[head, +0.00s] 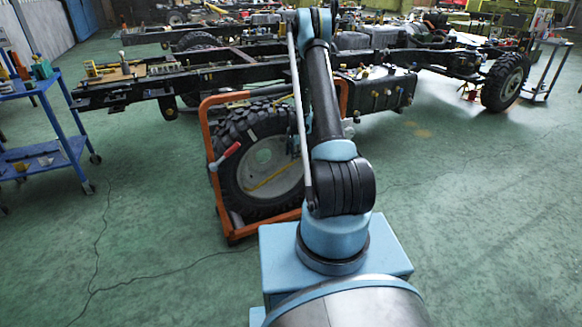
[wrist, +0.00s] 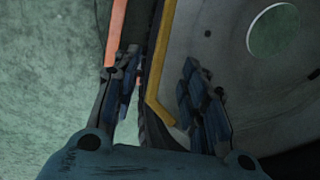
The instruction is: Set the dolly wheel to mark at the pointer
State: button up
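The dolly wheel (head: 232,187), a black knobbly tire around a grey rim (head: 258,160), stands upright in the orange dolly frame (head: 214,187). A yellow strip (head: 270,178) slants across the rim; I cannot tell whether it is the pointer or a mark. A red and white handle-like piece (head: 226,156) sits at the tire's left side. In the wrist view, my gripper (wrist: 160,78) is open, its fingers apart. A yellow bent bar (wrist: 157,75) lies between them in the picture, beside the grey rim (wrist: 260,95); contact is unclear. In the head view my arm hides most of the gripper.
A long black truck chassis (head: 240,58) stands behind the dolly. A blue tool cart (head: 52,160) is at the left, and a chassis wheel (head: 503,82) stands at the right. The green floor is clear on both sides of the dolly.

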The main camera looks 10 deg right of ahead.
aim_at(291, 164)
jog(key=shift+w+a+f, duration=0.1)
jog(key=shift+w+f, duration=0.1)
jog(key=shift+f, duration=1.1)
jog(key=shift+w+a+f, duration=0.1)
jog(key=shift+w+f, duration=0.1)
jog(key=shift+f, duration=1.1)
jog(key=shift+w+a+f, duration=0.1)
jog(key=shift+w+f, duration=0.1)
jog(key=shift+f, duration=1.1)
grip_shut()
